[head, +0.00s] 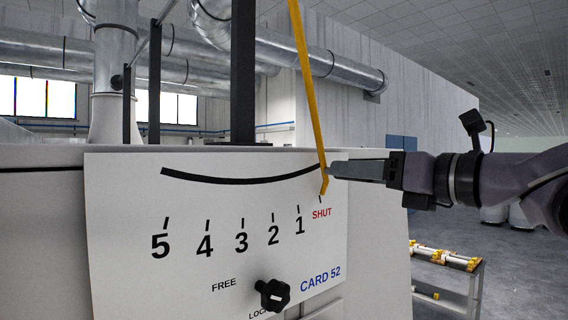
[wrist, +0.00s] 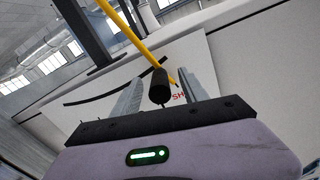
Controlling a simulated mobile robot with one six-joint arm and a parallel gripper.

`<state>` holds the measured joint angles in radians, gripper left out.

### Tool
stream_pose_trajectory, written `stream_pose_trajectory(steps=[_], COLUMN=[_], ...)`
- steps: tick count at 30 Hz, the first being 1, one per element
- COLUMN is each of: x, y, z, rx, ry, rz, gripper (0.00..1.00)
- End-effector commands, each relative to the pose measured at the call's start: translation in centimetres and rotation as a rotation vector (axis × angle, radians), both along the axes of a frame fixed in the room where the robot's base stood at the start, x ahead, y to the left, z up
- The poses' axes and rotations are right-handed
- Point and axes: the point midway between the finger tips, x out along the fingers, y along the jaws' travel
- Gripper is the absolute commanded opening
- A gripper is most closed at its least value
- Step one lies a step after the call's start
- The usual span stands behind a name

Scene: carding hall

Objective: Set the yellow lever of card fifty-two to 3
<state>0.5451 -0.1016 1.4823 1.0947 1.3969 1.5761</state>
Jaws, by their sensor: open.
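The yellow lever (head: 308,80) of card 52 hangs down across the white scale plate (head: 120,260), its tip at the SHUT mark, right of 1. In the wrist view the lever (wrist: 129,33) has a black cylindrical grip (wrist: 160,87) sticking out toward the camera. My gripper (head: 335,169) comes in from the right, beside the lever's lower end. In the wrist view my gripper (wrist: 158,84) is open, one finger on each side of the grip; contact cannot be told. The grip is hidden in the head view.
A black knob (head: 273,294) sits low on the plate between FREE and LOCK, its nub seeming to point toward FREE. A curved black slot (head: 230,182) runs above the numbers. Dark posts (head: 243,70) rise behind. A low rack (head: 450,262) stands at the right on open floor.

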Motion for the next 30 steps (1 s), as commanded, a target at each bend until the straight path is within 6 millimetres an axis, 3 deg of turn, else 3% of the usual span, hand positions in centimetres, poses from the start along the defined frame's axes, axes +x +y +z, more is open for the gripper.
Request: stream_pose_trajectory(steps=[4,12,20,30], x=[1.05,1.24,1.22,1.22], y=[0.80,0.91,0.90,0.89], z=[0.04,-0.04,-0.04,-0.04], rx=[0.000,-0.001,-0.001,-0.001], ry=[0.000,0.000,0.000,0.000], rz=[0.000,-0.001,-0.001,0.000], gripper=[0.51,0.51,0.02,0.00])
